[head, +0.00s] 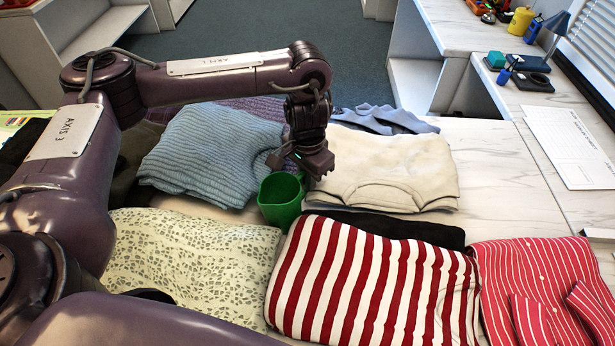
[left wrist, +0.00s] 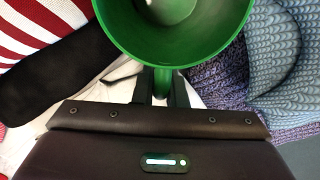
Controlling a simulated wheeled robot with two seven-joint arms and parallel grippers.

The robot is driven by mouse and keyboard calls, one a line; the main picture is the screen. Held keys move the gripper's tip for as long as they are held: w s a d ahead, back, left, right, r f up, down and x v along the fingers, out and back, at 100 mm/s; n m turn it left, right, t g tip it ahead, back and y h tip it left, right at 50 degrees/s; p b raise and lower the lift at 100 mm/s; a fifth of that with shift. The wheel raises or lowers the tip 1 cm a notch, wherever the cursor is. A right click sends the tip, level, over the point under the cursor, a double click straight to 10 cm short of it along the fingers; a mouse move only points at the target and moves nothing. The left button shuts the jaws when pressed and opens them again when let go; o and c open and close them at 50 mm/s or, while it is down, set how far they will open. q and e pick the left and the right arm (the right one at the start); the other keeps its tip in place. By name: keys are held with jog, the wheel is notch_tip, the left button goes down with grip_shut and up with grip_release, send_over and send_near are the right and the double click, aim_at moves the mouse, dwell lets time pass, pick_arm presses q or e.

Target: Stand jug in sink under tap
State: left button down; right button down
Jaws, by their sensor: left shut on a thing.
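The green jug (head: 281,197) is upright among folded clothes on the table in the head view. My left gripper (head: 301,178) is at the jug's right rear side, shut on its handle. In the left wrist view my left gripper (left wrist: 163,92) closes around the green handle, and the wide open mouth of the jug (left wrist: 175,30) shows above it, empty. Whether the jug touches the surface below cannot be told. No sink or tap is in view. My right gripper is not in view.
Folded clothes crowd the jug: a blue knit (head: 205,150), a cream sweater (head: 390,170), a lace top (head: 185,265), a red-striped garment (head: 375,285) and a red shirt (head: 545,290). The white table (head: 500,165) is bare at right. A counter at upper right holds small items.

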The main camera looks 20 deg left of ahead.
pick_arm(q)
jog(key=c, duration=1.7)
grip_release()
jog(key=shift+f, duration=0.1)
jog(key=shift+c, duration=0.2)
